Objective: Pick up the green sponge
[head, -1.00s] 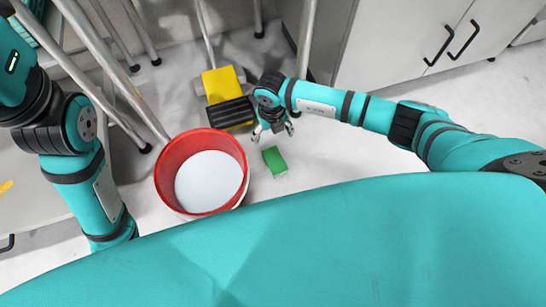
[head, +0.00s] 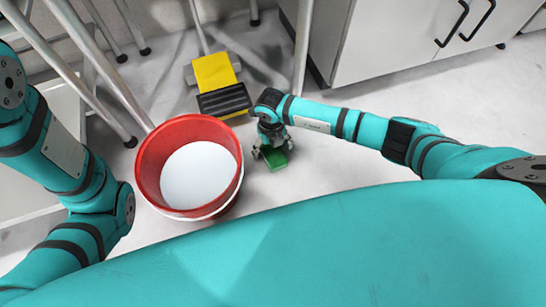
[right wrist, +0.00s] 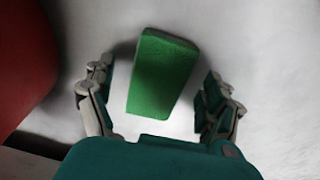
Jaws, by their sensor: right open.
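The green sponge (head: 277,163) lies on the pale floor just right of the red bucket. My right gripper (head: 271,152) is over it in the head view and hides part of it. In the right wrist view the sponge (right wrist: 162,75) sits between the two open fingers of my right gripper (right wrist: 158,100), with a gap on each side. The fingers do not touch it. The left arm shows at the left of the head view, but its gripper is out of the picture.
The red bucket (head: 149,158) with a whitish inside stands close to the left of the sponge; its side also shows in the right wrist view (right wrist: 22,60). A yellow and black mop head (head: 214,72) lies behind. White cabinets (head: 385,40) stand at the back right.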

